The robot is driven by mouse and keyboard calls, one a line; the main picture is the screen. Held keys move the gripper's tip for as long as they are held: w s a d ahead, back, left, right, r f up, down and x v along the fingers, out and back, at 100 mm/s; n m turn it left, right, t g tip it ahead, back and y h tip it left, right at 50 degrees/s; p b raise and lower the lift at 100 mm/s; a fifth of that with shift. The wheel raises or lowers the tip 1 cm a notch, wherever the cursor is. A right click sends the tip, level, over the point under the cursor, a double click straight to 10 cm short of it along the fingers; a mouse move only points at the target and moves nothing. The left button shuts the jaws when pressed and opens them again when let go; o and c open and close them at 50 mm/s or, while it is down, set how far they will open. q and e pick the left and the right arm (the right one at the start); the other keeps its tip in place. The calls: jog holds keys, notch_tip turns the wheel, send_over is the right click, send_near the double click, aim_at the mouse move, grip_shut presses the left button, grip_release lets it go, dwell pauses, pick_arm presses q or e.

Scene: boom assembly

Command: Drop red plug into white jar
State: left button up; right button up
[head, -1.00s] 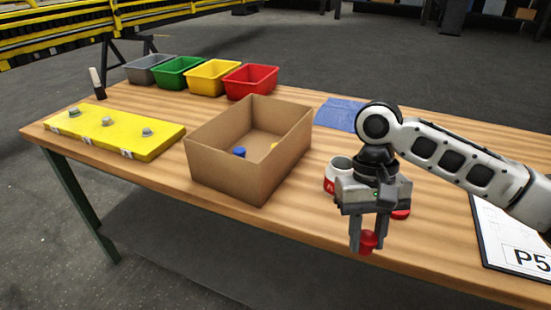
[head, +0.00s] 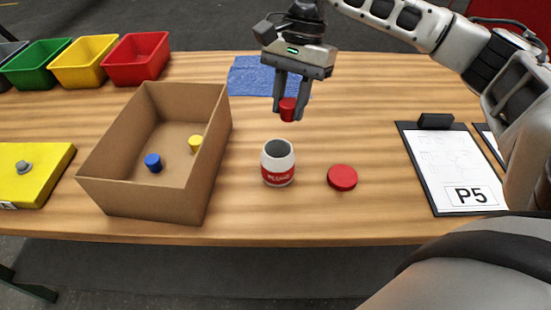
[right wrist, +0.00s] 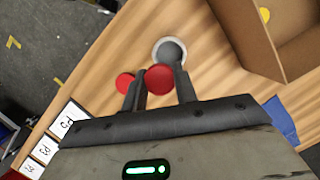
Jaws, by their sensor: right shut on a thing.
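My right gripper (head: 288,113) is shut on the red plug (head: 288,108) and holds it above the table, behind the jar in the head view. The white jar (head: 278,163) with a red label stands upright and open-topped on the table. In the right wrist view the plug (right wrist: 159,78) is between the fingertips (right wrist: 160,85), and the open jar (right wrist: 169,50) lies just beyond it. The red lid (head: 342,177) lies flat on the table to the right of the jar. My left gripper is not in view.
A cardboard box (head: 112,194) left of the jar holds a blue plug (head: 153,162) and a yellow plug (head: 195,143). A blue cloth (head: 250,77) lies behind. A clipboard (head: 452,167) lies at right. Coloured bins, including a red one (head: 137,60), stand back left.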

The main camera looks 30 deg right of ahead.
aim_at(288, 116)
jog(key=shift+f, duration=1.7)
jog(key=o, duration=1)
jog(key=shift+w+r, duration=0.1)
jog(key=v, duration=1.5)
jog(key=shift+d+r, duration=0.15)
jog(key=shift+r, duration=0.25)
